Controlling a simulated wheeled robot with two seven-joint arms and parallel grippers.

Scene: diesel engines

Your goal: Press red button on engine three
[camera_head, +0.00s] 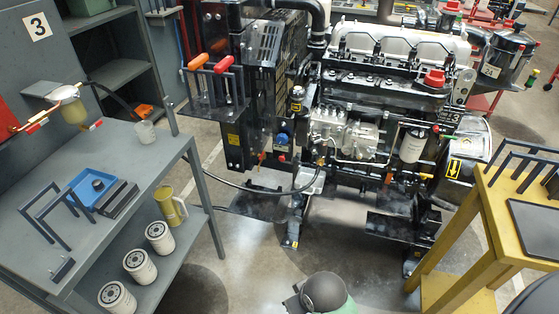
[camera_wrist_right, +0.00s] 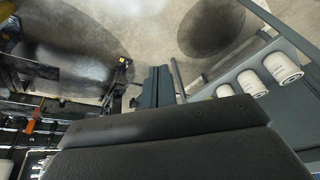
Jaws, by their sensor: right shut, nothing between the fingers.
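The engine (camera_head: 385,100) stands in the middle of the head view, beyond the bench. A small red spot (camera_head: 282,157) sits low on its left front, just below a blue knob (camera_head: 281,138); it is too small to tell surely as the button. A larger red cap (camera_head: 435,78) is on top at the right. My right gripper (camera_wrist_right: 159,72) shows in the wrist view, fingers together and empty, over the floor. It cannot be made out in the head view. My left gripper is not in view.
A grey bench (camera_head: 100,228) at the left holds a blue tray (camera_head: 95,186), with white filters (camera_head: 160,237) on its lower shelf. A yellow table (camera_head: 505,208) stands at the right. The front floor between them is partly clear. The wrist view shows filters (camera_wrist_right: 283,67) too.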

